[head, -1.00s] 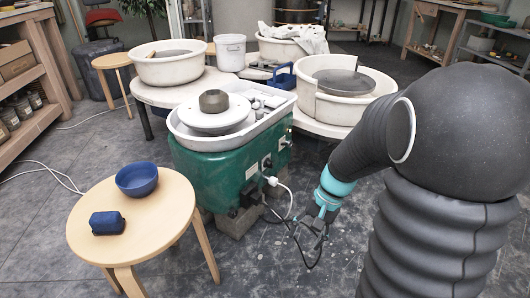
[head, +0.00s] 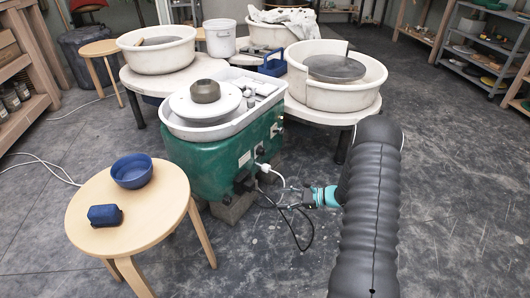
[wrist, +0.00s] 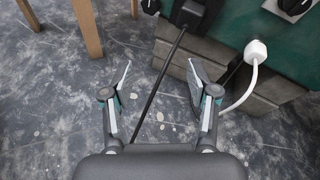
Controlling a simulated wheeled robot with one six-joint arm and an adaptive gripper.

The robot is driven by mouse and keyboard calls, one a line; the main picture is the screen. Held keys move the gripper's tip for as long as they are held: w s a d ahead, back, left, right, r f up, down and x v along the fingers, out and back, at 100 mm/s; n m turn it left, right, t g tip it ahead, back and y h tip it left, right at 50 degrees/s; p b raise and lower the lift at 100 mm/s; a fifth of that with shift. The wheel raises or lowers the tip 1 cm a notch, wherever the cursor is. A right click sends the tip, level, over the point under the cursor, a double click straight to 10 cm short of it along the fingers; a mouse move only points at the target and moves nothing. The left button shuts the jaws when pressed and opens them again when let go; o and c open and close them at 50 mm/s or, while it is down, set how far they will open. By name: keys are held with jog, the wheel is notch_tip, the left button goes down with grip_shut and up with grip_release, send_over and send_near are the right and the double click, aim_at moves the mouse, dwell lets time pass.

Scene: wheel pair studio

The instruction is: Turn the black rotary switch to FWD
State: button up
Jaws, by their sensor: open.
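The green pottery wheel housing (head: 205,165) stands left of my gripper in the head view; its panel also shows at the top right of the wrist view (wrist: 225,30). A black knob on a white plate (wrist: 294,5) is cut off by the wrist view's top edge. Another black round part (wrist: 150,5) is at the top, left of centre. I cannot tell for sure which is the rotary switch, and no FWD marking is readable. My gripper (wrist: 160,66) is open and empty, short of the panel. It also shows small beside the housing in the head view (head: 288,198).
A white plug with its cable (wrist: 256,50) sticks out of the panel near my right finger. A black box (wrist: 189,14) trails a black cord between my fingers. Grey blocks (head: 233,207) support the housing. A wooden stool (head: 150,222) stands at left. Floor at right is clear.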

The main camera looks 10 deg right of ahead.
jog(key=w+d+m+t, duration=0.3)
jog(key=w+t, duration=0.1)
jog(key=w, duration=0.2)
jog(key=m+t+h, duration=0.1)
jog(key=m+t, duration=0.1)
jog(key=t, duration=0.1)
send_near(261, 151)
jog(key=x, duration=0.5)
jog(key=f+x, duration=0.1)
jog(key=x, duration=0.2)
jog(key=shift+w+d, duration=0.15)
jog(key=shift+w, duration=0.45)
grip_shut()
